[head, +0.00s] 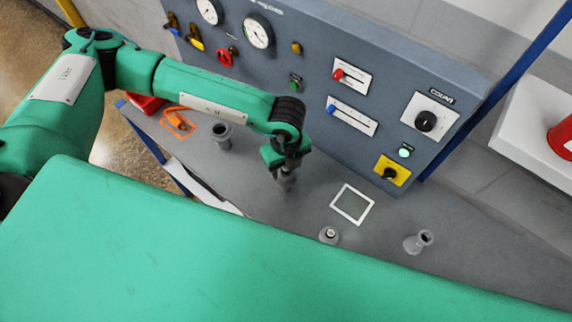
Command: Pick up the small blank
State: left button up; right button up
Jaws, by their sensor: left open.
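My left gripper (286,180) points down over the grey bench, left of the white-framed square; it is open. Its fingers are small and dark here, and I cannot see anything held between them. A small grey round piece with a light top (329,234) stands near the bench's front, partly cut off by my green body. A grey flared piece with a hollow top (418,242) stands to its right. A taller grey hollow cylinder (222,135) stands at the left. I cannot tell which is the small blank. My right gripper is not in view.
The white-framed square (352,204) lies on the bench (385,215). A blue-grey control panel (300,50) with gauges, levers and knobs rises behind. An orange frame-like item (178,123) lies at the left. A white shelf with a red object (563,136) is at right.

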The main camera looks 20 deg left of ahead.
pick_arm(q)
jog(key=shift+f, duration=0.4)
jog(key=shift+s, duration=0.1)
jog(key=c, duration=1.1)
jog(key=shift+r, duration=0.1)
